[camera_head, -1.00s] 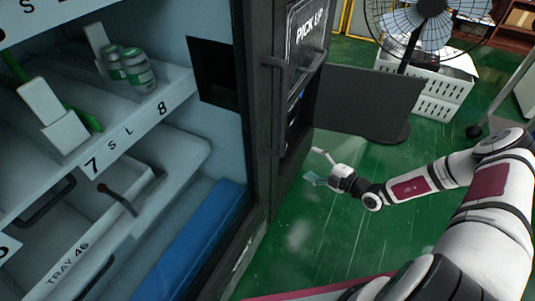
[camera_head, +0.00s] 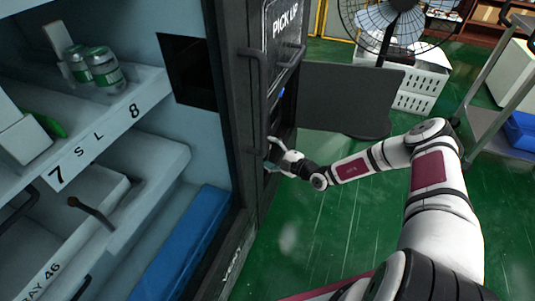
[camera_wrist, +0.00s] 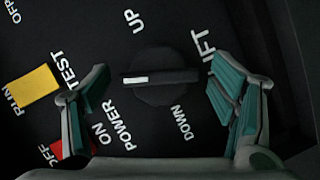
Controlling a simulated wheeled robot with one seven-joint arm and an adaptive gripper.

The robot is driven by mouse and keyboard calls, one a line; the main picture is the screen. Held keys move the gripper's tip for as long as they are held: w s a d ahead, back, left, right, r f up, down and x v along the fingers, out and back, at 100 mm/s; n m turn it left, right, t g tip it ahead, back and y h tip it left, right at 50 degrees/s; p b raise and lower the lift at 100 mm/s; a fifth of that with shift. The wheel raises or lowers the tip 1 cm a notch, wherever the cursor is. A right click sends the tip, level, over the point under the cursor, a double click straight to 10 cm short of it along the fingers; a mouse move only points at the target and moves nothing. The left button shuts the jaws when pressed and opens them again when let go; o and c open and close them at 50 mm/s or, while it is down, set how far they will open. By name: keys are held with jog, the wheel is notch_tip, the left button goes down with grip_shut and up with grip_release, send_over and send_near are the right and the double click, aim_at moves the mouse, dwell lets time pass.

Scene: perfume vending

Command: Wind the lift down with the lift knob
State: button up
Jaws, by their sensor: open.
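The lift knob (camera_wrist: 160,76) is a round black dial with a raised bar and a white mark on the bar's left part. It sits on a black panel beside the words LIFT, UP and DOWN in the wrist view. The bar lies nearly level in that picture, with the mark toward the left. My gripper (camera_wrist: 158,86) is open, its two teal-padded fingers on either side of the knob, apart from its bar. In the head view my gripper (camera_head: 272,156) is at the machine's dark front edge; the knob is hidden there.
A yellow switch (camera_wrist: 33,87) marked RUN and TEST and a red switch (camera_wrist: 70,147) marked ON, OFF and POWER sit left of the knob. A black door handle (camera_head: 252,95) is above my gripper. A dark open flap (camera_head: 350,98) stands behind it.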

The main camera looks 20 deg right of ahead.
jog(key=shift+w+a, duration=0.3)
jog(key=shift+w, duration=0.15)
jog(key=c, duration=1.2)
jog(key=shift+o, duration=0.2)
jog(key=shift+f+n+t, duration=0.1)
jog(key=shift+n+t, duration=0.7)
jog(key=shift+n, duration=0.9)
jog(key=o, duration=1.2)
jog(key=shift+c, duration=0.2)
